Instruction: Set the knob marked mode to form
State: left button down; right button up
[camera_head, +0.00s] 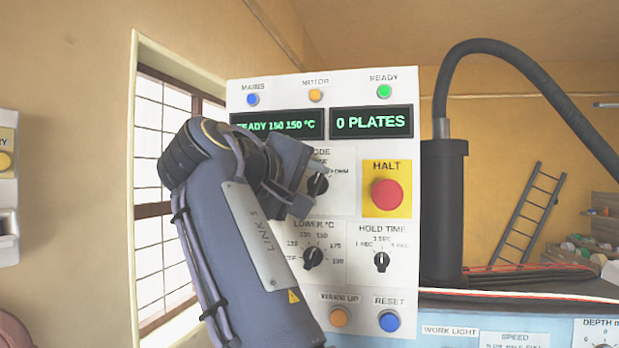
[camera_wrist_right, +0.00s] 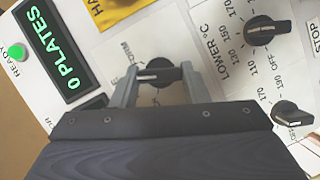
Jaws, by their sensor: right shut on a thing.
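The mode knob (camera_head: 318,184) is a black knob on the white control panel, partly hidden by my right gripper. My right gripper (camera_head: 314,188) reaches it from the left in the head view. In the right wrist view its two grey fingers stand on either side of the mode knob (camera_wrist_right: 158,73), shut on it. The white pointer line on the knob points left in the wrist picture, toward the panel's top. The FORM label (camera_wrist_right: 124,50) lies above that line there, at the knob's upper right on the panel. My left gripper is in neither view.
The lower °C knob (camera_head: 312,258) and hold time knob (camera_head: 381,260) sit below the mode knob. The red HALT button (camera_head: 387,194) is close to its right. Displays (camera_head: 371,122) are above. A black column with a hose (camera_head: 443,210) stands right of the panel.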

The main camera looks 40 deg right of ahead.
jog(key=m+y+p, duration=0.1)
jog(key=m, duration=0.1)
jog(key=shift+m, duration=0.4)
jog(key=shift+s+m+t+y, duration=0.1)
jog(key=shift+m+t+y, duration=0.4)
jog(key=shift+m+y, duration=0.3)
jog(key=shift+m, duration=0.3)
jog(key=o, duration=1)
jog(key=shift+r, duration=0.1)
jog(key=p+v, duration=0.1)
jog(key=v, duration=0.6)
jog(key=shift+s+a, duration=0.2)
jog(key=shift+a, duration=0.1)
